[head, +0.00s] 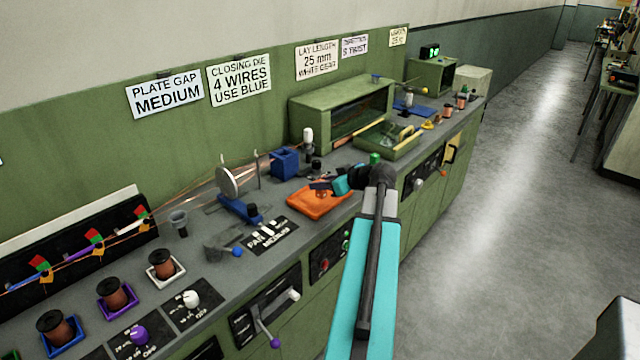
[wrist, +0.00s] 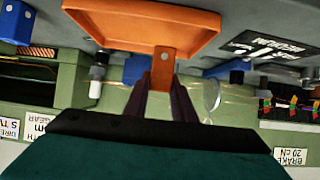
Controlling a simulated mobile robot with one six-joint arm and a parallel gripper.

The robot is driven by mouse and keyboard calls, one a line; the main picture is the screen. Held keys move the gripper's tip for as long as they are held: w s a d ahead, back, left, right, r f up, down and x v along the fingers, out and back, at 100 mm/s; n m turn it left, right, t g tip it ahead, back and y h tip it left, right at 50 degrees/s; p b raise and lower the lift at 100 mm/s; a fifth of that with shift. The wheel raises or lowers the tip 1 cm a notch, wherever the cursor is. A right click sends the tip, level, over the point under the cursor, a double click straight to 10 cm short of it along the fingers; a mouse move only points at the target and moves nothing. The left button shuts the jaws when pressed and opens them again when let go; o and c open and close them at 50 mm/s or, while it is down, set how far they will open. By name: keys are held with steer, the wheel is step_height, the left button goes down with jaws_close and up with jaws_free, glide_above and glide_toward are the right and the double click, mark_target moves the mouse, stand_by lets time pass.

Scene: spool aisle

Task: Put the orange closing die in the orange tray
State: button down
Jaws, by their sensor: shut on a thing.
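The orange tray (head: 322,208) lies on the grey bench top near its front edge, in the middle of the head view. It also spans the top of the wrist view (wrist: 110,20). My gripper (head: 322,186) is just over the tray in the head view. In the wrist view my gripper (wrist: 163,88) is shut on the orange closing die (wrist: 163,70), a small block with a hole. The die overlaps the tray's edge in that picture; I cannot tell whether they touch. In the head view I cannot separate the die from the tray.
A blue block (head: 285,163) and a wire disc (head: 229,181) stand behind the tray. A black panel (head: 270,236) lies left of it. A green open-fronted cabinet (head: 342,106) and a green tray (head: 388,143) are further right. Copper spools (head: 112,291) stand front left.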

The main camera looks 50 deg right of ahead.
steer(key=shift+w+d+f+p, duration=0.2)
steer(key=shift+w+d+p, duration=0.4)
steer(key=shift+w+d, duration=1.15)
steer(key=shift+s, duration=0.15)
steer(key=shift+d+f+p, duration=0.1)
steer(key=shift+f+p, duration=0.6)
steer(key=shift+f, duration=1.05)
steer(key=shift+f, duration=0.2)
steer(key=c, duration=1.5)
jaws_free()
steer(key=shift+s+r, duration=0.1)
steer(key=shift+r, duration=0.15)
steer(key=b+v, duration=0.3)
steer(key=v, duration=0.8)
steer(key=shift+s+r, duration=0.15)
steer(key=shift+s, duration=0.25)
